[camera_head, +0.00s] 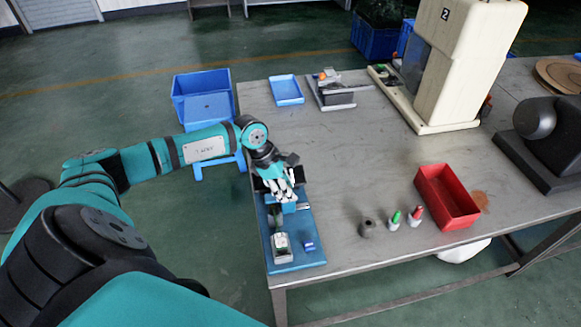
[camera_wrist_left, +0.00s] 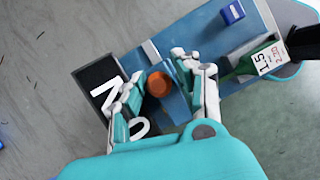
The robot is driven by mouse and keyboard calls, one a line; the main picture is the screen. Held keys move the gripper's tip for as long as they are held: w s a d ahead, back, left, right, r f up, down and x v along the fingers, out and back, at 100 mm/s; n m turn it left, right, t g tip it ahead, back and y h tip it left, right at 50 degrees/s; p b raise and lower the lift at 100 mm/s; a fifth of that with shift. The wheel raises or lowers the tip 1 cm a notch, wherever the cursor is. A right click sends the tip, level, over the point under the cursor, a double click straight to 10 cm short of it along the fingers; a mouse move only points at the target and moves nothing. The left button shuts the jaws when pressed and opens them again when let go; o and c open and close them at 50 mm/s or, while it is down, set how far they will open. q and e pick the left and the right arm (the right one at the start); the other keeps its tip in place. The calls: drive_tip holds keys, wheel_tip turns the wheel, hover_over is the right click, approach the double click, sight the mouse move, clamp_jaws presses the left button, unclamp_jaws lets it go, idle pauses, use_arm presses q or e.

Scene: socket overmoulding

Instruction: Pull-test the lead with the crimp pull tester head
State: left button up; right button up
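The pull tester's blue base plate (camera_head: 312,262) lies along the table's front left edge. It also shows in the left wrist view (camera_wrist_left: 203,35). My left gripper (camera_head: 284,192) is low over its far part. In the left wrist view its fingers (camera_wrist_left: 160,95) are open, one on each side of a round orange-brown knob (camera_wrist_left: 158,83); I cannot tell whether they touch it. A green-and-white gauge (camera_wrist_left: 264,61) and a small blue block (camera_wrist_left: 232,12) are on the plate; the block shows in the head view (camera_head: 309,246). I cannot make out the lead. My right gripper is out of view.
A red bin (camera_head: 446,197) stands on the right, with small green-tipped (camera_head: 395,221) and red-tipped (camera_head: 415,216) bottles and a grey piece (camera_head: 367,228) beside it. A blue tray (camera_head: 286,90) and a large cream machine (camera_head: 465,65) are farther back. The table's middle is clear.

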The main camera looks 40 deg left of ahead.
use_arm(q)
drive_tip(key=shift+o, duration=1.1)
drive_tip(key=shift+a+r, duration=0.15)
drive_tip(key=shift+a, duration=0.2)
drive_tip(key=shift+o, duration=0.3)
drive_tip(key=shift+s+a, duration=0.1)
drive_tip(key=shift+r, duration=0.3)
drive_tip(key=v, duration=1.1)
drive_tip(key=shift+s+a, duration=0.15)
drive_tip(key=shift+s, duration=0.05)
